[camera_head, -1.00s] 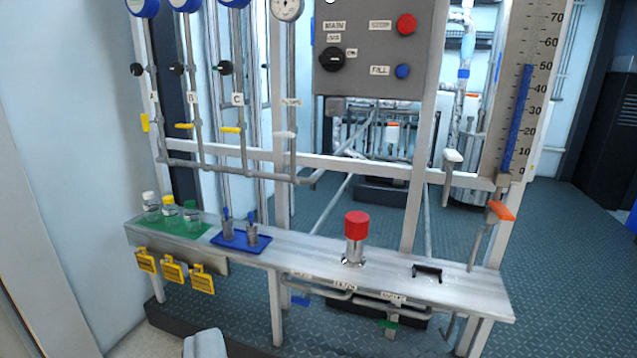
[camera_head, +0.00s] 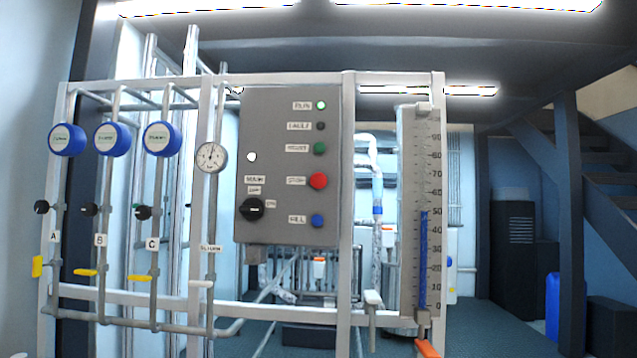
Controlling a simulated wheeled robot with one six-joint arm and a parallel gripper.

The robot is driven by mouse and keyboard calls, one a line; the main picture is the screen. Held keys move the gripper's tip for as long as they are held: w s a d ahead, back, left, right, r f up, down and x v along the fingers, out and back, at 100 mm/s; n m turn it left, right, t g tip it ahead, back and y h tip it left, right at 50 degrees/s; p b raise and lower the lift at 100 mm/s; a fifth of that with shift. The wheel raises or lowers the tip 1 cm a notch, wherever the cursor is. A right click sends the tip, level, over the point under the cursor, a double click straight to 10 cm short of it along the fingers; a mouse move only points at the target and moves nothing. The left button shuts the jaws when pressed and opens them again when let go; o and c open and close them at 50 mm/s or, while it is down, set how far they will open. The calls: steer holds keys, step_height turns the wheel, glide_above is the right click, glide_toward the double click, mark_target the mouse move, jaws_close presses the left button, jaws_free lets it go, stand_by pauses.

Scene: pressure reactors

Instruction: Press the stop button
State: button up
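The red stop button (camera_head: 318,181) is on the right side of a grey control panel (camera_head: 280,215), with a small label to its left. A green button (camera_head: 320,148) is above it and a blue fill button (camera_head: 317,221) is below it. A black main rotary switch (camera_head: 252,210) sits at the panel's lower left. The top indicator light (camera_head: 321,105), labelled run, glows pale green. A darker fault light (camera_head: 320,126) is under it. My gripper is not in view, and nothing covers the stop button.
A pressure gauge (camera_head: 211,157) and pipes with blue-capped dials (camera_head: 162,139) stand left of the panel. A level scale (camera_head: 420,210) with a blue column stands right. An orange-handled valve (camera_head: 427,348) is below it. Stairs (camera_head: 590,150) rise at far right.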

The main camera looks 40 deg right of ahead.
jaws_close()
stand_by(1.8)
